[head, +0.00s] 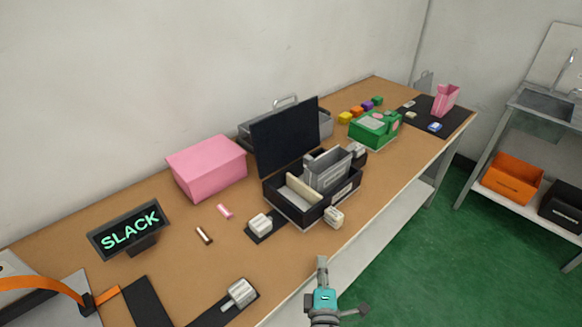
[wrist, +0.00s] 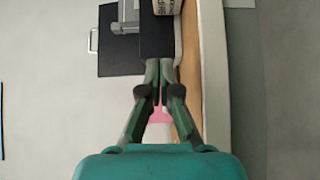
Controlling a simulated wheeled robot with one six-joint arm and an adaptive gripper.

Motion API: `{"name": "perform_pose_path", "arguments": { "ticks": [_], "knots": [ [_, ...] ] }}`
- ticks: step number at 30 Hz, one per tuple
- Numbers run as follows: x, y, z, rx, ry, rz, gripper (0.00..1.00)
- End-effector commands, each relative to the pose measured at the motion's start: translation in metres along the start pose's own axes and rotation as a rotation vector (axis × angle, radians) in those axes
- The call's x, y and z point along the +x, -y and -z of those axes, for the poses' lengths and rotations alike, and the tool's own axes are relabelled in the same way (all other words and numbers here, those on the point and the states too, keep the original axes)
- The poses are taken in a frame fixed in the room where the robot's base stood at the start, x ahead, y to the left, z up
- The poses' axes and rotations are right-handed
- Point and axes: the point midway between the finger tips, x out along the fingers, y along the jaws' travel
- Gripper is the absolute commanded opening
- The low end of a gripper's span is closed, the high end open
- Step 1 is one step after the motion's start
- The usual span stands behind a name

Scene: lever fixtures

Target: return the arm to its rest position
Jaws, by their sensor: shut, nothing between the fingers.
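My gripper (wrist: 159,68) shows in the wrist view with a teal body and dark green fingers. The fingers lean together and their tips are close, with nothing held between them. A little pink shows behind the fingers. In the head view a teal and grey part of my arm (head: 322,297) stands at the bottom, right of the near table edge. Which way the fingers point there is too small to tell.
The brown table (head: 370,190) carries a pink box (head: 206,166), a black open-lidded box (head: 284,136), a green box (head: 374,130) and a SLACK sign (head: 128,229). Several white lever fixtures stand near its front edge. Green floor (head: 440,250) is clear on the right.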

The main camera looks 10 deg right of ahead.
Motion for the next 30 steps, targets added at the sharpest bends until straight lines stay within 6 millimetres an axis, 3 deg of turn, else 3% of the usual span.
{"name": "perform_pose_path", "arguments": {
  "ticks": [5,8,13,19,26,30],
  "knots": [
    [-0.006,0.005,-0.003,0.017,-0.007,0.014,0.0],
    [-0.025,0.019,-0.012,0.068,-0.024,0.052,0.0],
    [-0.082,0.048,-0.032,0.24,-0.068,0.154,0.0],
    [-0.154,0.063,-0.053,0.482,-0.095,0.261,0.0],
    [-0.234,0.055,-0.071,0.779,-0.089,0.347,0.0],
    [-0.278,0.039,-0.081,0.969,-0.063,0.377,0.0]
  ]
}}
